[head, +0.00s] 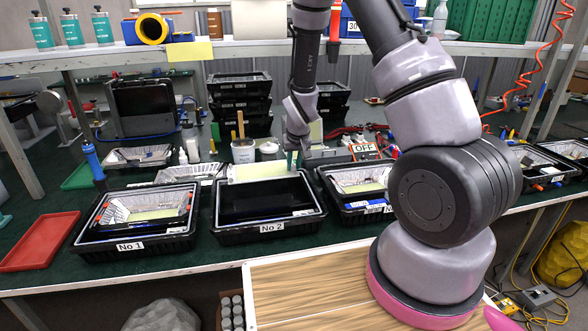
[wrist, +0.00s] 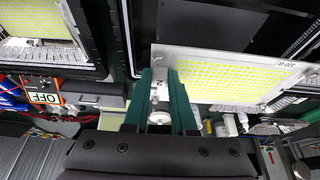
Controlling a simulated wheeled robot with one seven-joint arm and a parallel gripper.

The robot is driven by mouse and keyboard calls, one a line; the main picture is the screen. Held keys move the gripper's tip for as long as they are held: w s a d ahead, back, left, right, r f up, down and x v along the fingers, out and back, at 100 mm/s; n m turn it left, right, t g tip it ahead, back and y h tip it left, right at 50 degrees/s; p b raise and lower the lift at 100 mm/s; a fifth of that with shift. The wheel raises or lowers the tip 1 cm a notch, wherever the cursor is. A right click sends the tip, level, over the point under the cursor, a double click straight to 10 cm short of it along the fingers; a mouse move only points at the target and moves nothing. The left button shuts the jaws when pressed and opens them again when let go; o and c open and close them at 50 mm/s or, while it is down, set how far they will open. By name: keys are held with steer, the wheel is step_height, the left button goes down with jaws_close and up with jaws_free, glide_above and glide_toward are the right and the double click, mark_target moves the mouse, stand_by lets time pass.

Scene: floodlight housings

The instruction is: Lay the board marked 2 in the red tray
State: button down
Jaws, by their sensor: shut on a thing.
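The board marked 2 (wrist: 225,78) is a white plate with a yellow LED grid; its end tab with the "2" sits between my teal fingers. My gripper (wrist: 160,105) is shut on that tab. In the head view my gripper (head: 292,160) is at the back of the No 2 housing (head: 270,228), and the board (head: 262,172) shows as a pale strip along that housing's rear edge. The inside of No 2 looks dark, with no yellow board in it. The red tray (head: 40,242) lies empty on the bench at the far left, well away from my gripper.
The No 1 housing (head: 130,247), with a yellow-green board inside, stands between the red tray and No 2. Another open housing (head: 362,215) stands right of No 2. A blue-handled tool (head: 92,160) stands upright behind No 1. A shelf (head: 230,48) runs above the bench.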

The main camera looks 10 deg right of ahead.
steer(key=shift+r, duration=1.5)
steer(key=shift+a, duration=0.1)
